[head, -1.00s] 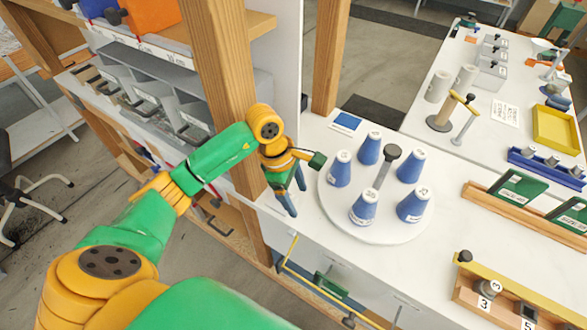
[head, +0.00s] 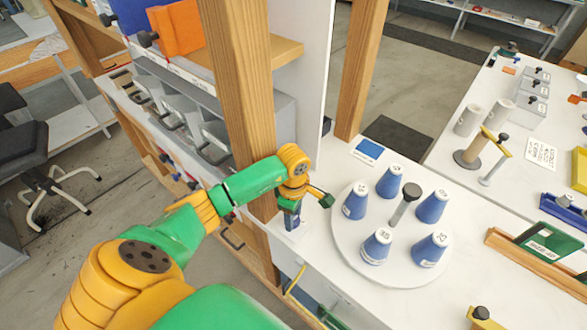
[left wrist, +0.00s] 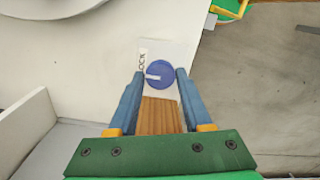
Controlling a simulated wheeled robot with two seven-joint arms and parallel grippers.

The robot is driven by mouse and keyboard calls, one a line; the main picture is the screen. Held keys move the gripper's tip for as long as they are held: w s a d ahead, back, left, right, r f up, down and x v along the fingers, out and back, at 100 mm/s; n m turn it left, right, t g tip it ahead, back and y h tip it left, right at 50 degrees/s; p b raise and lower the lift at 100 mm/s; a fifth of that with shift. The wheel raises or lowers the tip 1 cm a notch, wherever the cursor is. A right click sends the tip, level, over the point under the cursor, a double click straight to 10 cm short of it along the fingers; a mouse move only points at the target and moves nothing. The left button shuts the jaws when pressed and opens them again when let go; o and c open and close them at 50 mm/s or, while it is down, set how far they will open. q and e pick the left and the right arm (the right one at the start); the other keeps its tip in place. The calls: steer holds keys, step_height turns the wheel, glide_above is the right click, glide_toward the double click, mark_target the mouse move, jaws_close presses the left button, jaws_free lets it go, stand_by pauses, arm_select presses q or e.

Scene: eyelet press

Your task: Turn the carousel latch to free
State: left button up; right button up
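The latch is a round blue knob (left wrist: 160,74) on a white plate in the left wrist view. A white pointer mark on it reaches left, near the word LOCK. My left gripper (left wrist: 160,82) is open, with one blue finger on each side of the knob; contact is not clear. In the head view my left gripper (head: 291,221) points down at the table's left edge and mostly hides the latch. The white round carousel (head: 405,238) stands to its right, bearing several blue labelled cones around a dark-topped post (head: 404,205). My right gripper is not in view.
A wooden post (head: 237,80) and a shelf with grey bins (head: 175,100) stand close to the left arm. A blue card (head: 369,148) lies behind the carousel. A wooden rack (head: 525,262) with a green box is at right.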

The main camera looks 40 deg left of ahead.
arm_select(q)
jaws_close()
steer(key=n+b, duration=0.1)
steer(key=n, duration=0.3)
steer(key=n+b, duration=0.1)
steer(key=n, duration=0.3)
steer(key=shift+n, duration=0.4)
steer(key=n+b, duration=0.1)
steer(key=n, duration=0.3)
steer(key=shift+n, duration=2.5)
